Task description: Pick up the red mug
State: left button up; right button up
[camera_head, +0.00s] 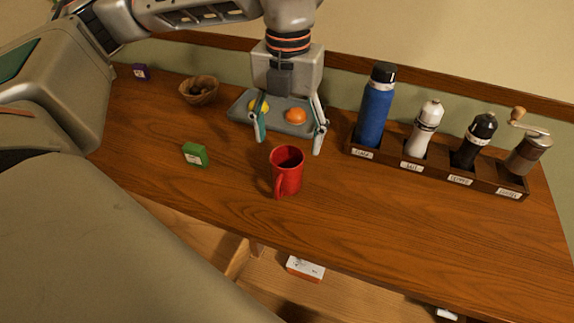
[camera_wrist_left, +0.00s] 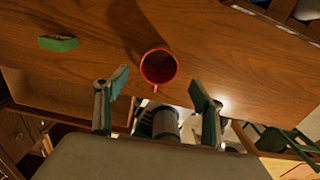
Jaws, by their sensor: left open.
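The red mug (camera_head: 287,172) stands upright on the wooden counter, with its handle toward the front edge. My left gripper (camera_head: 289,140) is open and empty, pointing down above and just behind the mug in the head view. In the left wrist view, the mug (camera_wrist_left: 158,66) shows from above, its dark inside visible, and my left gripper's fingertips (camera_wrist_left: 159,85) lie on either side of and below it in the picture. No contact with the mug shows. My right gripper is not in view.
A grey tray (camera_head: 236,112) with a yellow and an orange fruit lies behind the gripper. A green box (camera_head: 195,155) is left of the mug. A rack (camera_head: 433,172) with a blue bottle and grinders stands right. A bowl (camera_head: 198,92) is back left. The counter's front right is clear.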

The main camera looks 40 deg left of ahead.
aim_at(286, 163)
pick_arm(q)
jog(key=shift+s+a+f+b, duration=0.1)
jog(key=shift+f+b, duration=0.05)
jog(key=shift+f, duration=1.7)
jog(key=shift+s+f+b, duration=0.1)
jog(key=shift+f+b, duration=0.05)
jog(key=shift+f, duration=1.65)
jog(key=c, duration=1.4)
